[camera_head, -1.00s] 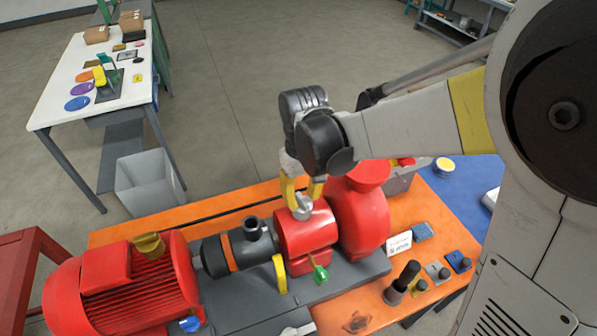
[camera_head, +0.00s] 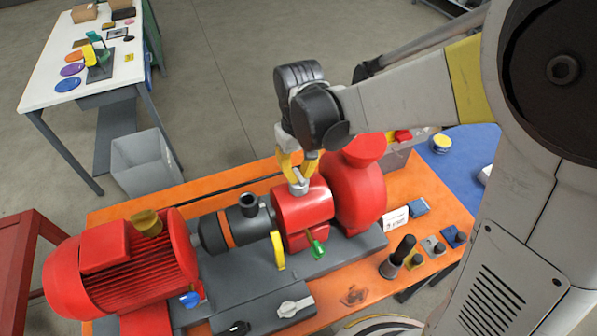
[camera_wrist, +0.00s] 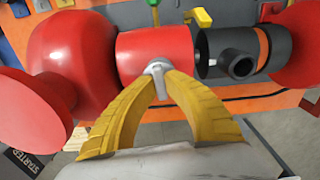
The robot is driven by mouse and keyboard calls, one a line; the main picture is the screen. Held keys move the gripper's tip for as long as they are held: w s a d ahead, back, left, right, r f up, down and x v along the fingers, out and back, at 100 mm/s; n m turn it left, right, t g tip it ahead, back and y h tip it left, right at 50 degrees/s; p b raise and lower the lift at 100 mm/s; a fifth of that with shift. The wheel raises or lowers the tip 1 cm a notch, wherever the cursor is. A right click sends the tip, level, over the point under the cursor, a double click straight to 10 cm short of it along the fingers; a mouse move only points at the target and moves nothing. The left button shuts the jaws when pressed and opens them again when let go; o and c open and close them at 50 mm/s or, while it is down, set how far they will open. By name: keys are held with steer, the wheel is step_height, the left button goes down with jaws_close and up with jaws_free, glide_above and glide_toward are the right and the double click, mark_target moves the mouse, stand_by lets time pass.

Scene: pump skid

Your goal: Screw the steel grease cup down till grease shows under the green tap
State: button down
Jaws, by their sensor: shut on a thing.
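The steel grease cup (camera_head: 299,187) stands on top of the red bearing housing (camera_head: 303,215). My gripper (camera_head: 297,176) comes down from above with its yellow fingers closed on the cup. In the wrist view, the cup (camera_wrist: 157,70) sits between the two fingertips (camera_wrist: 160,76) against the red housing. I cannot make out any grease under the tap.
The red pump casing (camera_head: 357,190) stands close right of the housing. Left are a dark coupling (camera_head: 237,230) and the red motor (camera_head: 120,265). A yellow lever (camera_head: 278,250) is beside the tap. Small blocks and a black-handled tool (camera_head: 400,252) lie at right.

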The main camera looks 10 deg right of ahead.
mark_target(299, 174)
steer(key=m+b, duration=0.1)
steer(key=m, duration=0.3)
steer(key=shift+f, duration=0.1)
steer(key=shift+m+b, duration=0.4)
steer(key=shift+m, duration=1.5)
steer(key=c, duration=1.5)
jaws_free()
steer(key=shift+o, duration=0.2)
step_height(299, 174, up, 12)
